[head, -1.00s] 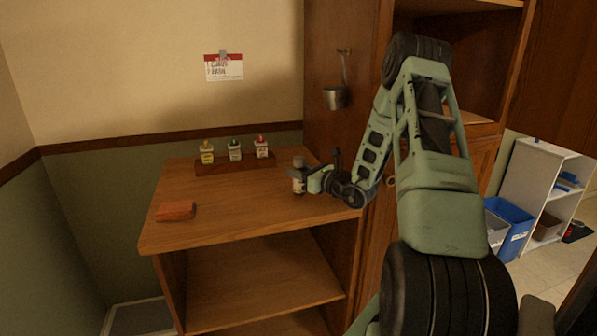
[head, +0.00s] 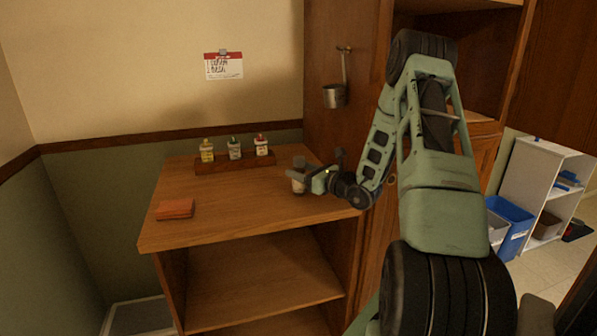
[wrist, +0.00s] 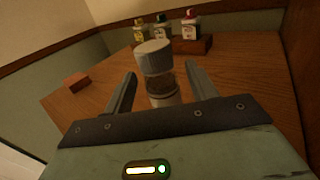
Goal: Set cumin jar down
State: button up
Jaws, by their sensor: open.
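The cumin jar (wrist: 160,85) has a grey lid, a clear body with brown contents and a pale lower part; its label cannot be read. It stands upright on the wooden counter (head: 235,218), near the counter's right side, and also shows in the head view (head: 298,180). My gripper (wrist: 152,85) is open, with one finger on each side of the jar. In the wrist view there are gaps between the fingers and the jar. In the head view (head: 303,173) a finger covers part of the jar.
A wooden rack (head: 235,164) with several small bottles stands at the counter's back. A reddish-brown block (head: 175,209) lies at the left front. A metal cup (head: 334,96) hangs on the cabinet side at right. The counter's middle is clear.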

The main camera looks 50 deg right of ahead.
jog(key=s+b, duration=0.1)
jog(key=s, duration=0.4)
jog(key=s+b, duration=0.1)
jog(key=s, duration=0.4)
jog(key=shift+s+d, duration=0.2)
jog(key=shift+s, duration=0.05)
jog(key=w+a+r+n+g+y, duration=0.15)
jog(key=a+n+g+y, duration=0.35)
jog(key=a, duration=0.7)
jog(key=w+a+r+n+g+y, duration=0.1)
jog(key=w+a+n+g+y, duration=0.15)
jog(key=a+n+y, duration=0.65)
jog(key=s+a+n+g+h, duration=0.1)
jog(key=s+a+n+g, duration=0.25)
jog(key=a, duration=0.45)
jog(key=s+a+n+g+h, duration=0.15)
jog(key=a+g, duration=0.25)
jog(key=a, duration=0.4)
jog(key=s+a+n+g+h, duration=0.1)
jog(key=s+a+n+h, duration=0.4)
jog(key=s+n, duration=0.4)
jog(key=s+a+f+n+g+h, duration=0.1)
jog(key=s+a+n+h, duration=0.5)
jog(key=n, duration=0.9)
jog(key=s+a+g, duration=0.1)
jog(key=s, duration=0.1)
jog(key=shift+s, duration=0.35)
jog(key=shift+h, duration=0.25)
